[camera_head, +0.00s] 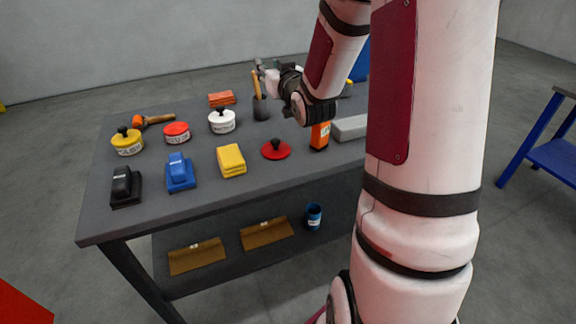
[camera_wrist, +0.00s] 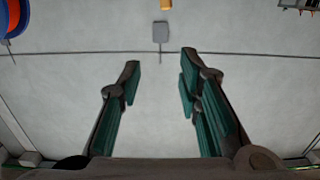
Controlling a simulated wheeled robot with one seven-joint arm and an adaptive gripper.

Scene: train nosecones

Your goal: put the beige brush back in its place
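A tan-handled tool (camera_head: 256,85), which looks like the beige brush, stands a little tilted in a dark cup (camera_head: 261,108) at the back of the table. Its bristles are not visible. My gripper (camera_head: 263,72) is beside the top of this handle; whether they touch I cannot tell. In the wrist view my gripper (camera_wrist: 158,75) is open, with its two fingers well apart and nothing between them. No brush shows in that view.
The dark table (camera_head: 225,196) holds lidded pots, such as a white one (camera_head: 222,122), a blue block tool (camera_head: 180,172), yellow cloths (camera_head: 231,160) and an orange bottle (camera_head: 320,136). A blue cup (camera_head: 314,215) stands on the lower shelf. My arm hides the table's right side.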

